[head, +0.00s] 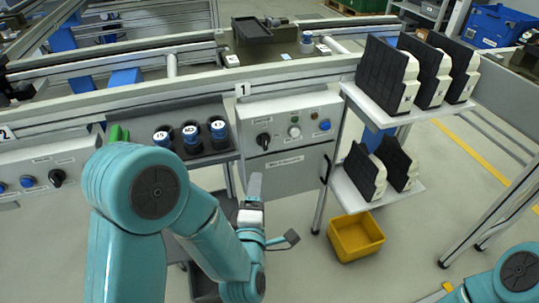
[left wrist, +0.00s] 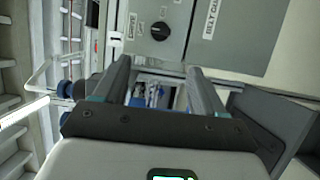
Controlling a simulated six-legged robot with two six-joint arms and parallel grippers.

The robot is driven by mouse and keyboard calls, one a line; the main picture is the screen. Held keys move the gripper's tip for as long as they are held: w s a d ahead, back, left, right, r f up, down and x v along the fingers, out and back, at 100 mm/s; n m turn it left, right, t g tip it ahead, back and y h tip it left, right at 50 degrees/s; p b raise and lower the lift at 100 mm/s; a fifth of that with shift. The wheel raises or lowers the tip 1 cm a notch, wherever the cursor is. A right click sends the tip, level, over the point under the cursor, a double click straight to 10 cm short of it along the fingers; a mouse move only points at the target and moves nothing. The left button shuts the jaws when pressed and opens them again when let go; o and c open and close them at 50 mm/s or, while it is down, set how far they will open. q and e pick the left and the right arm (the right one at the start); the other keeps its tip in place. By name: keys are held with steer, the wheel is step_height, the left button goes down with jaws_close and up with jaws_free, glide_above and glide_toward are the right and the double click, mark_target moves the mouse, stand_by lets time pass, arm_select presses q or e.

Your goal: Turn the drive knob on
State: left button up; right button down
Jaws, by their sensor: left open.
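A grey control panel (head: 285,112) marked 1 hangs on the line's front rail. A black rotary knob (head: 263,140) sits at its left end; it also shows in the left wrist view (left wrist: 160,31), beyond the fingertips. Its small label is hard to read, so I cannot tell its setting. My left gripper (head: 254,187) is open and empty, below the knob and apart from it; in the left wrist view its fingers (left wrist: 158,72) point toward the panel. My right gripper is out of view.
A rack of numbered blue cylinders (head: 191,138) is to the left. Another panel (head: 75,155) has its own black knob. Shelves (head: 375,112) and a yellow bin (head: 355,237) stand right.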

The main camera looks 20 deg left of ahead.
mark_target(265, 146)
arm_select(q)
steer(key=p+x, duration=0.1)
steer(key=x, duration=1.5)
steer(key=shift+w+d, duration=0.15)
steer(key=c, duration=1.1)
steer(key=shift+o, duration=0.2)
